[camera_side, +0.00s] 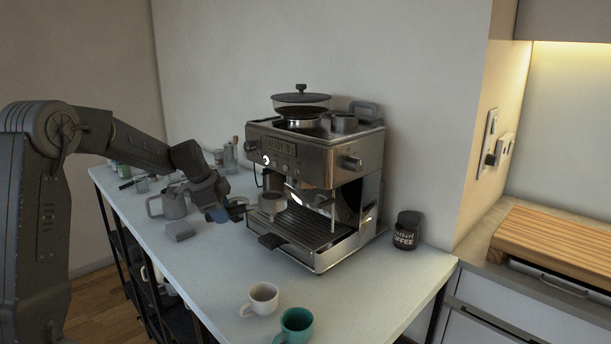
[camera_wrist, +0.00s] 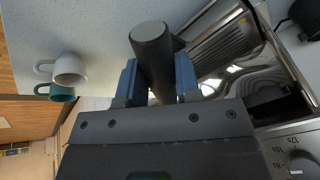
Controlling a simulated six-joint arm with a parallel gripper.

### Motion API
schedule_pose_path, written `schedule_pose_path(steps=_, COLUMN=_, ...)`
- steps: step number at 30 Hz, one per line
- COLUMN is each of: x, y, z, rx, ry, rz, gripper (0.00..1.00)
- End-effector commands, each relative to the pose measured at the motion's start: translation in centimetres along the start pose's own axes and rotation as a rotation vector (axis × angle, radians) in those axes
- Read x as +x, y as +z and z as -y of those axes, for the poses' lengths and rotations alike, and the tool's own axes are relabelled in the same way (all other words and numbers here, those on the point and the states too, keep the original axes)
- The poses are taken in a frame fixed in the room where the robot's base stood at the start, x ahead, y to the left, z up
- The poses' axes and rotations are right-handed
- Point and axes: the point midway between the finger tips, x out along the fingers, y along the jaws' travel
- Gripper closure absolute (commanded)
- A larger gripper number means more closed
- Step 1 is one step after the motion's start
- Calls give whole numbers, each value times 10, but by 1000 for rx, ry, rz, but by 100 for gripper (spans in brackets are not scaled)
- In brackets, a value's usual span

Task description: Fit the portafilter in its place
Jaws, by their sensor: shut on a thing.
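The portafilter (camera_side: 271,203) is held roughly level in front of the espresso machine (camera_side: 318,180), its metal basket above the drip tray (camera_side: 300,228) and just below the brewing head area. My gripper (camera_side: 224,212) is shut on its dark handle, at the left of the basket. In the wrist view the black handle (camera_wrist: 153,48) stands between the blue fingers of my gripper (camera_wrist: 158,84). My gripper hides the basket there. In the side view a small gap seems to show between basket and head, but I cannot tell whether they touch.
A white mug (camera_side: 263,299) and a teal mug (camera_side: 297,325) stand at the counter's front. A steel pitcher (camera_side: 174,203) and a grey block (camera_side: 180,231) are left of my gripper. A coffee jar (camera_side: 407,231) stands right of the machine. The front counter between is clear.

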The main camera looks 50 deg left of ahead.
Motion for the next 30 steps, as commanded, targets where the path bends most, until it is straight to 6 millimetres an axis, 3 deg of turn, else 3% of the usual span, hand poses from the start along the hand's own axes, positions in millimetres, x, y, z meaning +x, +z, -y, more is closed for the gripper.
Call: schedule_pose_path(steps=30, x=16, y=-36, z=29, rx=0, ry=-4, rz=-4, gripper=100)
